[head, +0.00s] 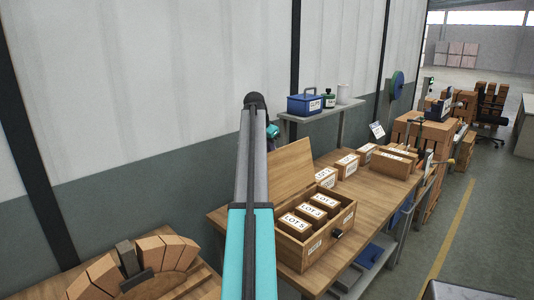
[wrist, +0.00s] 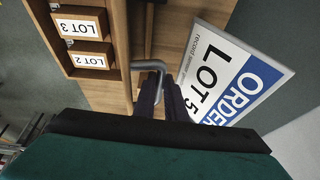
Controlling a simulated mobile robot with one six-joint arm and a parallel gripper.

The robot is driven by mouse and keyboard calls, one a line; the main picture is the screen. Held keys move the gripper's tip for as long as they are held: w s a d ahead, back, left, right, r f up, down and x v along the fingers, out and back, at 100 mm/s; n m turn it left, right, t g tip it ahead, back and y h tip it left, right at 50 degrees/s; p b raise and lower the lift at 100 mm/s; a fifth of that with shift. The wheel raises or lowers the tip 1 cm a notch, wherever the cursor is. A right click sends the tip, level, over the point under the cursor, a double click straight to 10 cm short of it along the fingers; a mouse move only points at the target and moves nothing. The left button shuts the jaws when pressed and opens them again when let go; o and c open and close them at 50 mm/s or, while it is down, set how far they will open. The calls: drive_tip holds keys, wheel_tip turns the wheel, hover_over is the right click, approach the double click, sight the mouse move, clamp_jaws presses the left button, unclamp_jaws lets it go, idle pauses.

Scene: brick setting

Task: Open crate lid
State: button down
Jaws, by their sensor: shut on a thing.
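The wooden crate (head: 316,243) stands on the bench with its lid (head: 280,167) raised, tilted up along the back side. Boxes labelled LOT, one reading LOT 5 (head: 295,222), sit inside the crate. In the wrist view, my gripper (wrist: 160,92) is shut on the grey bar handle (wrist: 150,66). The crate's boxes LOT 3 (wrist: 78,27) and LOT 2 (wrist: 88,60) show at the left of that view. In the head view my arm hides part of the lid's left side, and the gripper fingers cannot be made out.
An order sign reading LOT 5 (wrist: 230,75) is right beside my gripper; a small sign also shows on the bench (head: 377,130). More labelled boxes (head: 347,166) and an open wooden tray (head: 392,162) stand farther along. A shelf (head: 322,110) holds a blue toolbox (head: 305,104).

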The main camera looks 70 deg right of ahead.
drive_tip(key=shift+w+d+f, duration=0.15)
drive_tip(key=shift+w, duration=0.3)
drive_tip(key=shift+w+d+f, duration=0.1)
drive_tip(key=shift+w+f, duration=0.05)
drive_tip(key=shift+w, duration=0.3)
drive_tip(key=c, duration=2)
unclamp_jaws()
drive_tip(key=shift+w+d+f, duration=0.1)
drive_tip(key=shift+f, duration=0.05)
drive_tip(key=shift+o, duration=1)
drive_tip(key=shift+w+d+f, duration=0.1)
drive_tip(key=shift+w+f, duration=0.05)
drive_tip(key=shift+w, duration=0.1)
drive_tip(key=shift+s, duration=0.15)
drive_tip(key=s+p+v, duration=0.1)
drive_tip(key=p+v, duration=0.3)
drive_tip(key=v, duration=0.4)
